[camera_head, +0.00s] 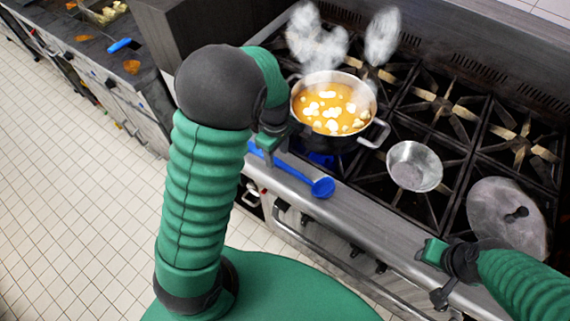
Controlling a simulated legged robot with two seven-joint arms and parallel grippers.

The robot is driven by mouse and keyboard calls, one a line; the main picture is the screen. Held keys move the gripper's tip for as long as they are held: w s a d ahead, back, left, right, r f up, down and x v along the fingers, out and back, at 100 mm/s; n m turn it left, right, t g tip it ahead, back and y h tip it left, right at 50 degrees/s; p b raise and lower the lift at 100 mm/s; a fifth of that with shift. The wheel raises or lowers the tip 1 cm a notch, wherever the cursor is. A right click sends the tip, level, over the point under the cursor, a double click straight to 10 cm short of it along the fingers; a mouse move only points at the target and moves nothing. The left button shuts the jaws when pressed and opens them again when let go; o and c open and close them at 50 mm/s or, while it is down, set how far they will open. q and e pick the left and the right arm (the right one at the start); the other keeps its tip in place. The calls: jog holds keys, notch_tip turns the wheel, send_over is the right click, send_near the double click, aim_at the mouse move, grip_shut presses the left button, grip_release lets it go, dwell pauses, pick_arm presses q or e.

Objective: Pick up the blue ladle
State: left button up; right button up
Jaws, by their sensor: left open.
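The blue ladle (296,172) lies on the steel front ledge of the stove, its bowl end toward the right. My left gripper (267,143) is open at the handle's left part and covers a bit of it. I cannot tell whether its fingers touch the handle or stand around it. My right gripper (434,254) is over the stove's front edge at the lower right, away from the ladle. Its jaws are not clear.
A steaming pot of orange soup (335,108) stands on the stove behind the ladle. A metal bowl (414,166) and a round lid (506,217) lie to its right on the burner grates. A counter (98,57) is at the far left. The tiled floor in front is clear.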

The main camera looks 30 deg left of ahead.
pick_arm(q)
jog(key=shift+s+a+f, duration=0.1)
jog(key=shift+a+f, duration=0.15)
jog(key=shift+f, duration=0.35)
jog(key=shift+s+a+f, duration=0.1)
jog(key=shift+a+f, duration=0.1)
jog(key=shift+f, duration=0.35)
jog(key=shift+w+a+f, duration=0.2)
jog(key=shift+a+f, duration=0.05)
jog(key=shift+a, duration=0.35)
jog(key=shift+c, duration=0.9)
jog(key=shift+d, duration=0.1)
jog(key=shift+c, duration=1.3)
jog(key=shift+d+r, duration=0.15)
jog(key=shift+d, duration=0.35)
grip_shut()
pick_arm(e)
jog(key=shift+a, duration=0.5)
